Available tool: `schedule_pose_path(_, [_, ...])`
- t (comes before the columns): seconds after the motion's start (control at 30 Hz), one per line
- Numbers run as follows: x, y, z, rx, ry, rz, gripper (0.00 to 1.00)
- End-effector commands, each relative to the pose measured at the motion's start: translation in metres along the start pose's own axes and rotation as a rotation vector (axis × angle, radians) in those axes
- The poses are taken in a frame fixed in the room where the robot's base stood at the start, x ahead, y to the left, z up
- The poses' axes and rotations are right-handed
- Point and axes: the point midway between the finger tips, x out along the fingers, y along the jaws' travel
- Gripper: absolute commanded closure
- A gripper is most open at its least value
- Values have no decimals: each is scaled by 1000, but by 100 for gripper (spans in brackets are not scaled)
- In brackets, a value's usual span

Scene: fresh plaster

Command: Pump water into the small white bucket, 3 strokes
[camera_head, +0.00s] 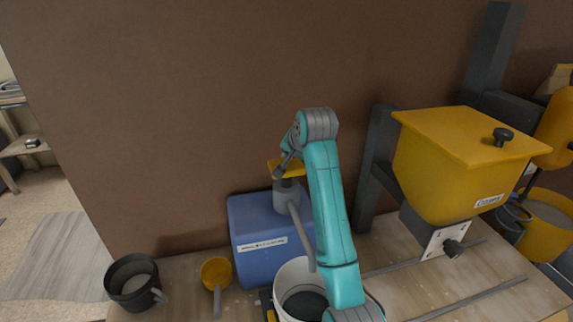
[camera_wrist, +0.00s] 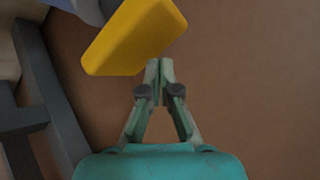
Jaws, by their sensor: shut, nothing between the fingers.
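The blue canister (camera_head: 262,262) with a white label stands on the bench, with a grey pump neck and a yellow pump head (camera_head: 297,169) on top. A grey spout (camera_head: 301,238) slants down from the pump towards the small white bucket (camera_head: 283,292). The bucket stands in front of the canister, partly hidden by my arm; its inside looks dark grey and I cannot tell the water level. My gripper (camera_head: 279,172) is shut and empty at the pump head. In the wrist view the shut fingertips (camera_wrist: 158,76) lie beside the yellow pump head (camera_wrist: 135,35); contact is unclear.
A black bucket (camera_head: 124,291) and a yellow scoop (camera_head: 216,272) are on the bench at left. A yellow hopper (camera_head: 443,170) on a dark frame stands at right, with a knobbed dial plate (camera_head: 441,241) below. A brown wall (camera_head: 200,120) rises behind.

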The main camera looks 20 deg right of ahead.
Motion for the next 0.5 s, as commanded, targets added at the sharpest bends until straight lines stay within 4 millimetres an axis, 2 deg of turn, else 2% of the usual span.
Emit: schedule_pose_path(0.5, [5,4,4,0,0,0,100])
